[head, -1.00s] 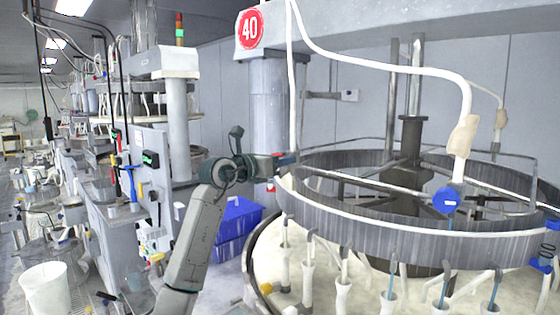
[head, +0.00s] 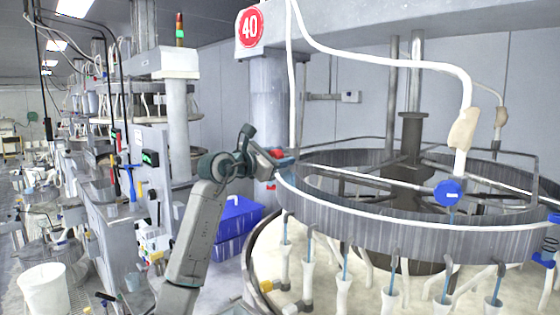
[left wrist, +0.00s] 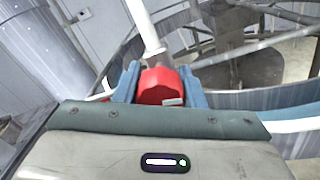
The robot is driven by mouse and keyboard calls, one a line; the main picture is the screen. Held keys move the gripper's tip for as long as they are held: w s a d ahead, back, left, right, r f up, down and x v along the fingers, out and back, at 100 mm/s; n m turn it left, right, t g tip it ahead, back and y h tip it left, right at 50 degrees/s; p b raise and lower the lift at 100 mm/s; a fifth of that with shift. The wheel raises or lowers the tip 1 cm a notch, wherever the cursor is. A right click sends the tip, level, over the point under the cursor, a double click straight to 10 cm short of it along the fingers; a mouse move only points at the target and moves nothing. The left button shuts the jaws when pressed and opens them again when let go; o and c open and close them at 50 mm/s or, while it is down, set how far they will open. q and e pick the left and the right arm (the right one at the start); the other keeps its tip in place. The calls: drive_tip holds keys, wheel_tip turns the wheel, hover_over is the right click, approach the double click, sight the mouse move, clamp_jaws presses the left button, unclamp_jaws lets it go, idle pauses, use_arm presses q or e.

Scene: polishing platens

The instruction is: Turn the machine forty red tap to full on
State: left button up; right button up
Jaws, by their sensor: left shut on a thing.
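The red tap (left wrist: 158,85) sits on a white pipe (left wrist: 146,32) in the left wrist view. My left gripper (left wrist: 160,88) is shut on it, with one blue-grey finger on each side. A small pale bar shows on the tap's lower right. In the head view, my left gripper (head: 283,160) is at the left rim of the large ring, below the round "40" sign (head: 250,28). Only a little red of the tap shows there, and the gripper hides most of it. My right gripper is not in view.
The grey ring (head: 400,230) of machine forty stands right of my arm, with several hanging tubes below. A blue tap (head: 447,194) is on its near side. A blue crate (head: 237,226) is behind my arm. A white bucket (head: 45,290) is at lower left.

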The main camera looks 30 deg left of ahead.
use_arm(q)
drive_tip(key=shift+f+m+b, duration=0.1)
drive_tip(key=shift+m+b, duration=1.05)
drive_tip(key=shift+m, duration=6.65)
drive_tip(key=o, duration=0.9)
drive_tip(key=shift+o, duration=0.5)
